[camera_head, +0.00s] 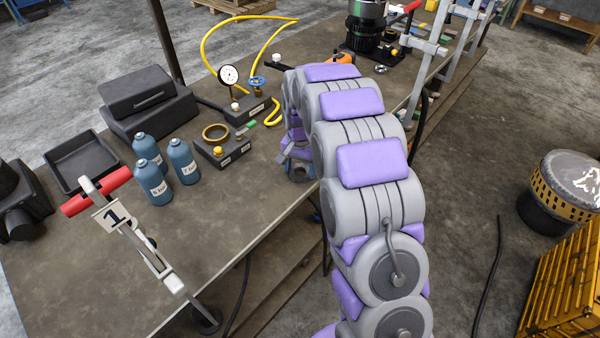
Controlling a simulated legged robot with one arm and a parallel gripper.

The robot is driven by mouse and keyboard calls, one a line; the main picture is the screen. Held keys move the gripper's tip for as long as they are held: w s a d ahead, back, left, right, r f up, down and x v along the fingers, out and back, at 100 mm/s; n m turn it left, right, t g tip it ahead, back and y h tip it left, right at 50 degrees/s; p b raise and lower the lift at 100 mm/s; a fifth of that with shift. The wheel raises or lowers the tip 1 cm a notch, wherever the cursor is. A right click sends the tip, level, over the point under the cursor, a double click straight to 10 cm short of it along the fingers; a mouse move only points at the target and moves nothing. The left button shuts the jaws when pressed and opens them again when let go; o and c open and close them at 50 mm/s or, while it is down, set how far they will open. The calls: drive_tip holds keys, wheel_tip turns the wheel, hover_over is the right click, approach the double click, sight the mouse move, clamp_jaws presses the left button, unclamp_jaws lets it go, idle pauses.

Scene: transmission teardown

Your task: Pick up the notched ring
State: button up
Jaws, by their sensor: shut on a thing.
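My gripper (292,155) is low over the near edge of the workbench, at the end of my grey and purple arm. It is shut on a small dark grey ring-like part (302,174), which I take to be the notched ring. The part shows just under the fingers, close to the bench edge. Its notches are too small to make out, and the arm hides some of the grip. I cannot tell whether the part touches the bench top.
The workbench (265,215) holds a brass ring on a block (215,132), blue bottles (183,162), a black tray (82,160), a dial gauge (229,76) and a red-handled stand marked 1 (96,192). A black gear assembly (365,28) stands behind. The near bench top is clear.

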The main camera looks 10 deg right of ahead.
drive_tip(key=c, duration=0.5)
drive_tip(key=shift+r, duration=0.15)
